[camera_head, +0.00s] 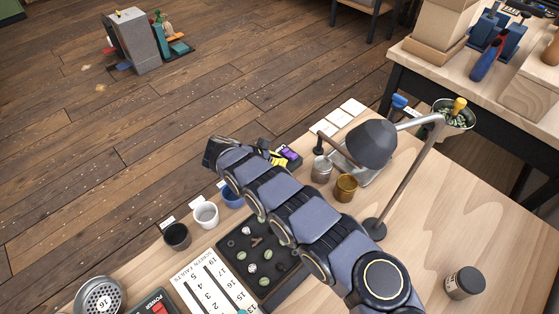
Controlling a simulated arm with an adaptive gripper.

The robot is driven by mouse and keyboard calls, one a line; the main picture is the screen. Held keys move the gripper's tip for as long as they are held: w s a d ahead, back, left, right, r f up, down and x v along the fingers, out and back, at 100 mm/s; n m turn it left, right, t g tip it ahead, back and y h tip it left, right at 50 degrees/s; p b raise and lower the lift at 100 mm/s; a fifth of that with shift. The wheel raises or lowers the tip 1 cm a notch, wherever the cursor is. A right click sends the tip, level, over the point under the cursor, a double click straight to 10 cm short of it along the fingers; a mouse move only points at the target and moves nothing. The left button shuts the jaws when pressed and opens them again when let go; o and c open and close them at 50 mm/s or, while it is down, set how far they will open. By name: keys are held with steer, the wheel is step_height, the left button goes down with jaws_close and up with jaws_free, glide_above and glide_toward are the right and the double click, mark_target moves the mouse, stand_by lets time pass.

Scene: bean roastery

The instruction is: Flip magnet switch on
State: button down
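My arm reaches from the lower right up to the left across the table. My gripper (220,152) is a dark shape at its far end, near the table's back left edge. Its fingers are too small and turned away to show whether they are open or shut. A box marked POWER (152,302) with a red switch (158,309) sits at the bottom edge, partly cut off and far from my gripper. I cannot tell whether this is the magnet switch or how it is set. A small black, yellow and purple object (288,156) lies right of my gripper, partly behind my arm.
A black tray (283,292) with beans and bits lies beside a numbered card (209,284). Black (177,236), white (206,214) and blue (232,199) cups line the left edge. A lamp (371,143) arches over metal cups. The right tabletop is mostly clear around a dark jar (464,283).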

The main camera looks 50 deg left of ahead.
steer(key=shift+d+r, duration=0.1)
steer(key=shift+r, duration=0.4)
steer(key=r, duration=0.4)
steer(key=shift+s+d, duration=0.25)
steer(key=shift+s, duration=0.05)
steer(key=s+d+r, duration=0.1)
steer(key=s+r, duration=0.5)
steer(key=shift+s+d, duration=0.15)
steer(key=shift+s, duration=0.1)
